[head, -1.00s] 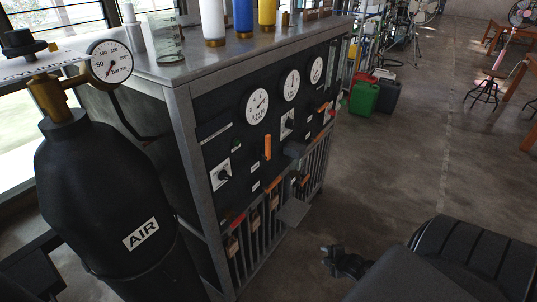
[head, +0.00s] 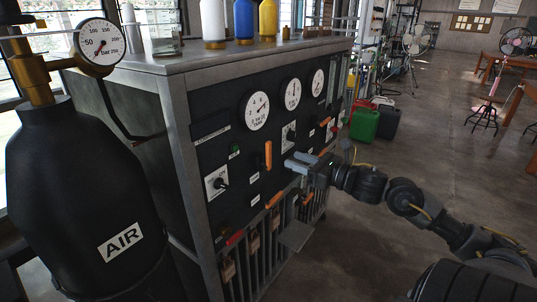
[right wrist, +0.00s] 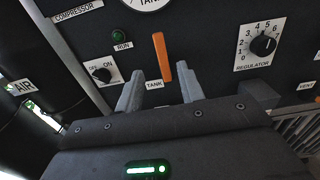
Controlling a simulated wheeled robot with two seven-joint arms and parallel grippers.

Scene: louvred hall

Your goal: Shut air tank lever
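The orange lever above the TANK label stands nearly upright on the black compressor panel (head: 220,150). It shows in the head view (head: 268,155) and the right wrist view (right wrist: 162,57). My right gripper (head: 297,163) is just right of the lever in the head view. In the right wrist view its two fingers (right wrist: 160,82) are apart, with the lever's lower part between them in the picture. The fingers appear empty; whether they touch the lever cannot be told. The black AIR tank (head: 85,190) stands left of the panel. My left gripper is not in view.
Gauges (head: 254,111), a RUN lamp (head: 235,149), an on/off knob (right wrist: 103,72) and a REGULATOR knob (right wrist: 264,45) surround the lever. Another orange lever (head: 273,198) sits lower on the panel. Bottles (head: 243,20) stand on top.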

